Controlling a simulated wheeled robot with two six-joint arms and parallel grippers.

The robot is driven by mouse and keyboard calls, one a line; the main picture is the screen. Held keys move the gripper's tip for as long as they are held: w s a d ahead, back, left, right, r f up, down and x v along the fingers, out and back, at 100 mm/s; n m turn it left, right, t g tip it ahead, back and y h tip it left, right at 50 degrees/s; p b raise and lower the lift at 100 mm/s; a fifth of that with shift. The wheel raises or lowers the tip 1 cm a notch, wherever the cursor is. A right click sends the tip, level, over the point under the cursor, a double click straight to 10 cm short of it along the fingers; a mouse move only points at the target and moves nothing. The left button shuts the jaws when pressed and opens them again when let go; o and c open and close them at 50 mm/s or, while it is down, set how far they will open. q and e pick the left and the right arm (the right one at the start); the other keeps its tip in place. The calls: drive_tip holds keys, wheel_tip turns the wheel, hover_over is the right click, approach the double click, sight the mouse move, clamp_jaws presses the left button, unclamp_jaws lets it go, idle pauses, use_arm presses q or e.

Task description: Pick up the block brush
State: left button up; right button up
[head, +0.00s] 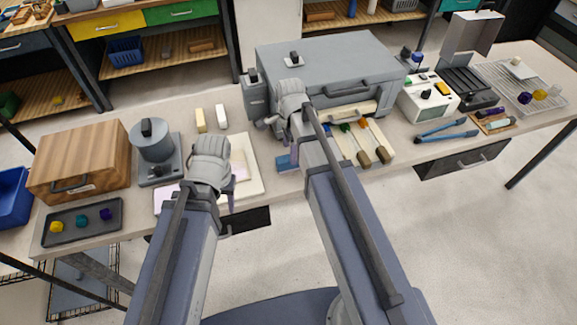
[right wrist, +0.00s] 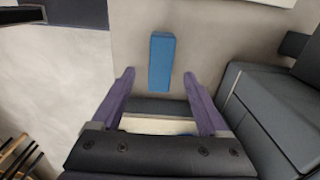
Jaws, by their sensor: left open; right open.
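A small blue block (right wrist: 161,48), which looks like the block brush, lies on the pale bench top in the right wrist view. In the head view it shows in part (head: 283,162), left of my right forearm. No bristles can be made out. My right gripper (right wrist: 158,78) is open and empty, its two purple fingers apart. The block lies beyond the fingertips in that view, roughly in line with the gap between them. In the head view the right gripper (head: 270,122) is partly hidden by its wrist. My left gripper (head: 230,192) is open over the pale boards, mostly hidden by its arm.
A large grey case (head: 330,65) stands behind my right gripper. Brushes with wooden handles (head: 365,157) lie on a board to the right. A grey device (head: 155,160) and wooden box (head: 82,157) stand at left. A dark tray (head: 65,233) holds coloured pieces.

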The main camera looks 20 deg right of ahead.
sight(289, 163)
drive_tip(key=shift+a+f+b, duration=0.1)
drive_tip(key=shift+f+b, duration=2.4)
drive_tip(key=shift+f, duration=0.15)
drive_tip(key=shift+f, duration=0.25)
clamp_jaws()
